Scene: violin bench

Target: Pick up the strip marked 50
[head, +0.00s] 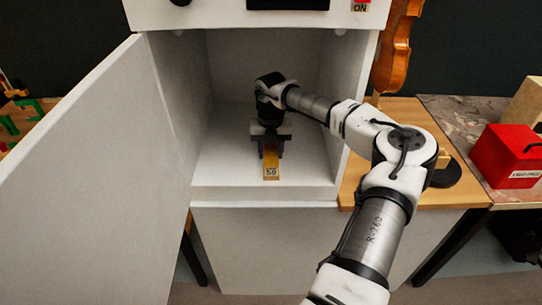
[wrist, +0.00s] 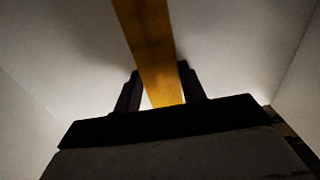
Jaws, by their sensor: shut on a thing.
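The strip marked 50 (head: 271,164) is a narrow yellow-brown piece with a pale label at its near end, inside the open white cabinet. My gripper (head: 271,149) reaches into the cabinet and is shut on the strip, with one dark finger on each side. In the wrist view the strip (wrist: 152,45) runs from the top edge down between the two fingers (wrist: 163,90). The strip's far end is hidden behind my gripper in the head view. I cannot tell whether the strip touches the cabinet floor.
The white cabinet (head: 225,180) has walls close on both sides and a front lip. Its door (head: 95,180) stands open at left. A violin (head: 396,45) hangs at right.

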